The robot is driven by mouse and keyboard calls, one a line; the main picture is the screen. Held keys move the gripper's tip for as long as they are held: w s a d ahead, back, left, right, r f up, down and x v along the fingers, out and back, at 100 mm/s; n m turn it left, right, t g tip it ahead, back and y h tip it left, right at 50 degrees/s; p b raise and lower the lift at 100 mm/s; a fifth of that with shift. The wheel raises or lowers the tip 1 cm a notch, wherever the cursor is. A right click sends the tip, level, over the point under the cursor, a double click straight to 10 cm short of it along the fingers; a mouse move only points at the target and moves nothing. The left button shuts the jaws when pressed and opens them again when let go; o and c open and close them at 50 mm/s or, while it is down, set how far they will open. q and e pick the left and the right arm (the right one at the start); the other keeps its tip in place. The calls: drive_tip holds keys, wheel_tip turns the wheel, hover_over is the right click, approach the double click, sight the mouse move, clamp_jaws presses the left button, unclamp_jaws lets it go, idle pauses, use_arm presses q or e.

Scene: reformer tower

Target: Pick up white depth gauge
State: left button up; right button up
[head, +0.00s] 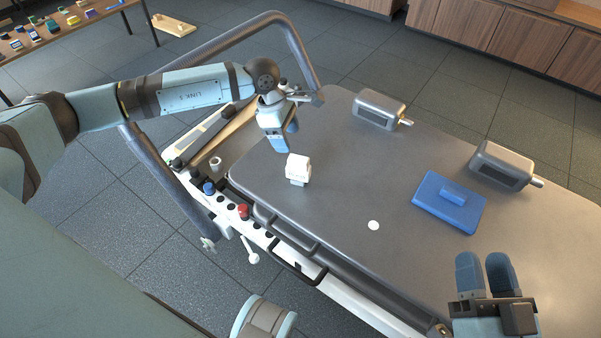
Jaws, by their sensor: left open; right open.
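A small white blocky piece (298,169), which I take to be the white depth gauge, stands on the grey cart top (335,215) near its left edge. My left gripper (284,138) is just above and behind it in the head view. Its blue fingers point down, open and empty, and appear apart from the white piece. My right gripper (483,268) is at the lower right over the cart top, open with nothing between its blue fingers.
Two grey boxes (380,108) (502,165) with side knobs and a blue block with a raised handle (449,202) lie on the right half. A flat white disc (374,225) lies mid-cart. A grey rail (220,47) and a strip with knobs (225,200) border the left side.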

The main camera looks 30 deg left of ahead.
sight(297, 158)
use_arm(q)
drive_tip(key=b+x, duration=0.1)
drive_tip(key=x, duration=0.5)
drive_tip(key=shift+f, duration=0.15)
drive_tip(key=b+x, duration=0.2)
drive_tip(key=x, duration=0.3)
drive_tip(key=shift+w+d+b, duration=0.1)
drive_tip(key=shift+d+b, duration=0.05)
drive_tip(key=shift+b, duration=0.2)
use_arm(e)
drive_tip(key=f+g, duration=0.1)
drive_tip(key=f, duration=0.2)
drive_tip(key=f+g, duration=0.1)
drive_tip(key=f, duration=0.1)
drive_tip(key=shift+w+a+f+n, duration=0.2)
drive_tip(key=shift+f+n, duration=0.1)
drive_tip(key=shift+f, duration=0.1)
use_arm(q)
drive_tip(key=c, duration=1.1)
